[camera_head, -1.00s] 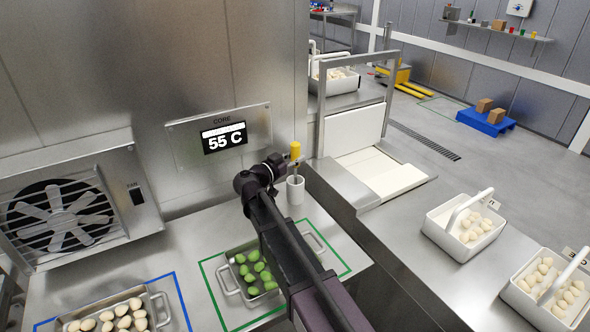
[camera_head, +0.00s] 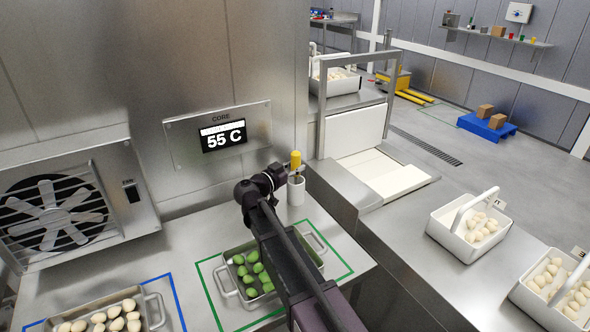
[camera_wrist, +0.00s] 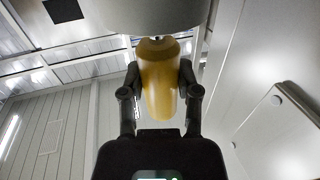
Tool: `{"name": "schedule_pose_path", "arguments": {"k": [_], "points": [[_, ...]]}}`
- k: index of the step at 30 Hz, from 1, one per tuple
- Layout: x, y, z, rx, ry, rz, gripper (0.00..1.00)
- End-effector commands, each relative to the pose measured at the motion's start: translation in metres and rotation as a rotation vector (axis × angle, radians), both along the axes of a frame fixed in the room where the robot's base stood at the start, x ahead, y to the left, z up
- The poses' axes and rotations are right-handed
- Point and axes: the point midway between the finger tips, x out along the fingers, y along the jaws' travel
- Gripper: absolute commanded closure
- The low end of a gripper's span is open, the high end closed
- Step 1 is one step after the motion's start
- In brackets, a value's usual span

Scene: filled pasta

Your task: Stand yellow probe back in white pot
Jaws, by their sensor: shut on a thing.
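The yellow probe (camera_head: 295,160) is upright at the white pot (camera_head: 296,191), its yellow handle above the rim. Its lower end is hidden, so I cannot tell how deep in the pot it is. My gripper (camera_head: 288,177) is at the pot's rim, shut on the probe. In the wrist view, the two fingers of my gripper (camera_wrist: 160,92) close on both sides of the yellow handle (camera_wrist: 158,75). The pale rounded shape at the top of that view is close by.
A metal tray of green pasta (camera_head: 229,289) stands inside a green outline below my arm. A tray of pale pasta (camera_head: 151,300) is at the lower left. The metal wall with the 55 C display (camera_head: 223,137) rises behind. White crates (camera_head: 440,237) stand at the right.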

Motion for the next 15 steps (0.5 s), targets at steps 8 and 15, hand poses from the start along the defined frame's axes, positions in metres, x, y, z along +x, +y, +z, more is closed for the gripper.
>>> {"name": "schedule_pose_path", "arguments": {"k": [8, 15], "points": [[-0.0001, 0.0001, -0.0029, 0.000, 0.000, 0.000, 1.00], [0.0000, 0.0000, -0.0027, 0.000, 0.000, 0.000, 0.23]]}}
